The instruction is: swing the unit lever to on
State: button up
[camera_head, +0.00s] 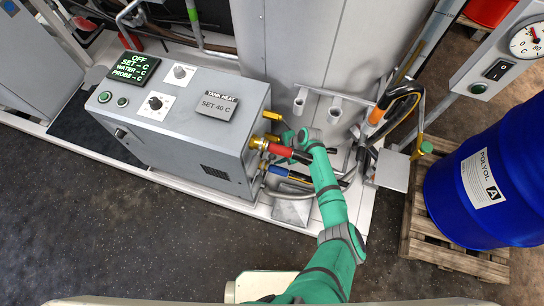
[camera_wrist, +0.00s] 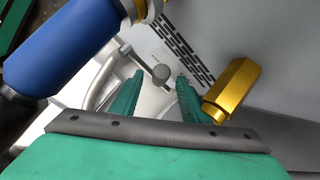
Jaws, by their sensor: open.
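The unit is a grey box (camera_head: 190,140) whose dark display (camera_head: 135,68) reads OFF, with SET, WATER and PROBE blank. A small grey rod with a round knob (camera_wrist: 160,72), apparently the lever, shows in the wrist view between and beyond my fingertips. My gripper (camera_head: 287,137) is at the unit's right end, by the hose fittings, and is partly hidden by them in the head view. In the wrist view my gripper (camera_wrist: 158,90) has its two green fingers apart, with nothing clearly held. Whether a finger touches the lever cannot be told.
A blue sleeve (camera_wrist: 60,55) is close at the left of my fingers, and a gold hex fitting (camera_wrist: 230,90) close at the right. A red-sleeved hose (camera_head: 282,150) crosses near my gripper. A blue drum (camera_head: 490,185) stands on a pallet (camera_head: 450,250) at the right.

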jog(key=shift+x, duration=2.25)
jog(key=shift+w, duration=0.1)
grip_shut()
